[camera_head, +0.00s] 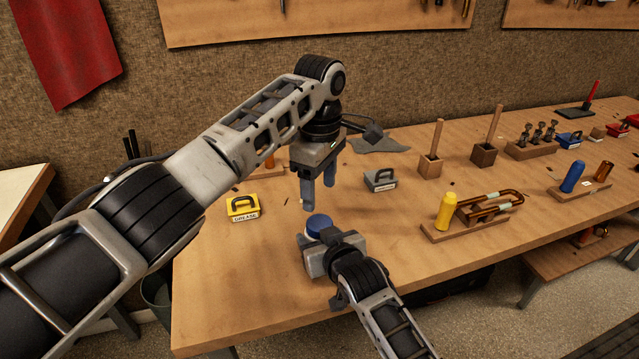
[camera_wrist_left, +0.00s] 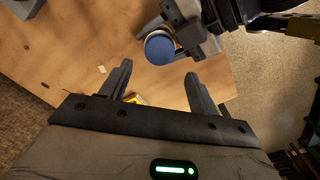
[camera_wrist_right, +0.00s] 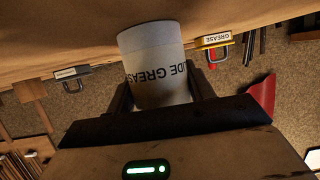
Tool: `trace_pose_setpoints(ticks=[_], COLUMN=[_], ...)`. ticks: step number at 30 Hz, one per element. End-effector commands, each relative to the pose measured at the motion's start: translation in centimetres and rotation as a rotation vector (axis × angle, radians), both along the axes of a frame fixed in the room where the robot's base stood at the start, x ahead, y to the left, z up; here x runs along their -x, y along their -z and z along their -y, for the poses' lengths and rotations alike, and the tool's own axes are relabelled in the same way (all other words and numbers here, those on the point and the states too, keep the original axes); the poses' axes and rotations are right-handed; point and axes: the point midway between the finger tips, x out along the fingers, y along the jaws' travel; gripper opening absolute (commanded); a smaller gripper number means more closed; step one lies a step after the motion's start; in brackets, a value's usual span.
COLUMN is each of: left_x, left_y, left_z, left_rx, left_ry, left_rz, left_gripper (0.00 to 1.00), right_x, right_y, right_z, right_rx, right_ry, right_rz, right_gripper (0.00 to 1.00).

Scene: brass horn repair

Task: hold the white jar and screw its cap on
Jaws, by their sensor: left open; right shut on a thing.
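The white jar (camera_wrist_right: 156,62), lettered with "DE GREASE" in part, is between the fingers of my right gripper (camera_wrist_right: 162,92), which is shut on it. In the head view my right gripper (camera_head: 328,254) hides most of the jar. The blue cap (camera_head: 319,222) sits at the jar's top; I cannot tell how tightly it is seated. My left gripper (camera_head: 319,196) is open and empty, fingers pointing down, just above the cap. In the left wrist view the cap (camera_wrist_left: 160,48) lies beyond the open fingertips (camera_wrist_left: 158,74), apart from them.
A wooden rack with a yellow-handled tool (camera_head: 446,211) stands farther right. The bench (camera_head: 240,290) is clear around its front left.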

Motion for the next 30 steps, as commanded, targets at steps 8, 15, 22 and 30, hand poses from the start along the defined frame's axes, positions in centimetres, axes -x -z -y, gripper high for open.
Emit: trace_pose_setpoints(ticks=[8,15,22,30], left_x=[0.0,0.0,0.0,0.0], left_y=[0.0,1.1,4.7,7.6], left_z=[0.0,0.0,0.0,0.0], left_rx=[0.0,-0.001,-0.003,0.0], left_ry=[-0.018,-0.018,-0.018,-0.016], left_rz=[0.0,-0.002,-0.003,-0.001], left_gripper=[0.61,0.61,0.61,0.61], right_x=[0.0,0.0,0.0,0.0], right_y=[0.1,0.1,0.1,0.1], right_z=[0.0,0.0,0.0,0.0], right_rx=[0.0,0.001,0.0,0.0], right_ry=[0.0,0.0,0.0,0.0], right_rz=[-0.002,-0.002,-0.002,-0.002], right_gripper=[0.0,0.0,0.0,0.0])
